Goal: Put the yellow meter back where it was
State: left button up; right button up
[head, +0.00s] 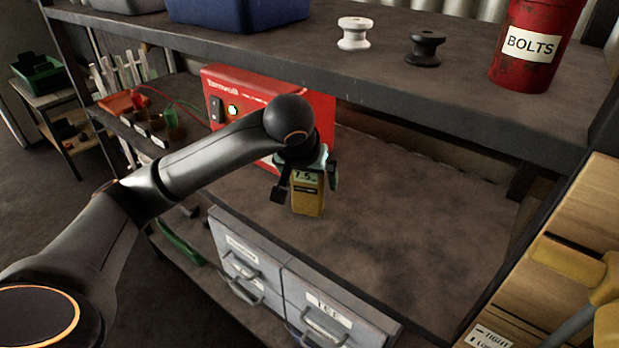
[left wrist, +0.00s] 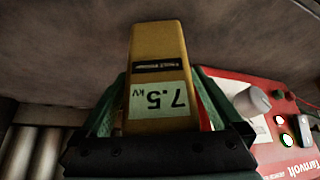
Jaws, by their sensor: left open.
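The yellow meter (head: 308,200) stands upright on the dark workbench (head: 420,225), in front of the red Tarnvolt box (head: 233,88). Its pale display reads 7.5 kV in the left wrist view (left wrist: 158,100). My left gripper (head: 306,180) is over the meter's upper part from above, one finger on each side. Its jaws are open, and I cannot tell whether either finger touches the meter. My gripper hides the meter's top in the head view. My right gripper is not in view.
A shelf (head: 440,85) above the bench holds a white spool (head: 355,33), a black spool (head: 425,48), a red BOLTS can (head: 530,45) and a blue bin (head: 235,12). Grey drawers (head: 250,265) are below. The bench right of the meter is clear.

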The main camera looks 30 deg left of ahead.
pick_arm(q)
jog(key=shift+r, duration=0.1)
jog(key=shift+r, duration=0.2)
jog(key=s+d+b, duration=0.1)
jog(key=s+d, duration=0.3)
jog(key=s, duration=0.8)
jog(key=shift+r, duration=0.35)
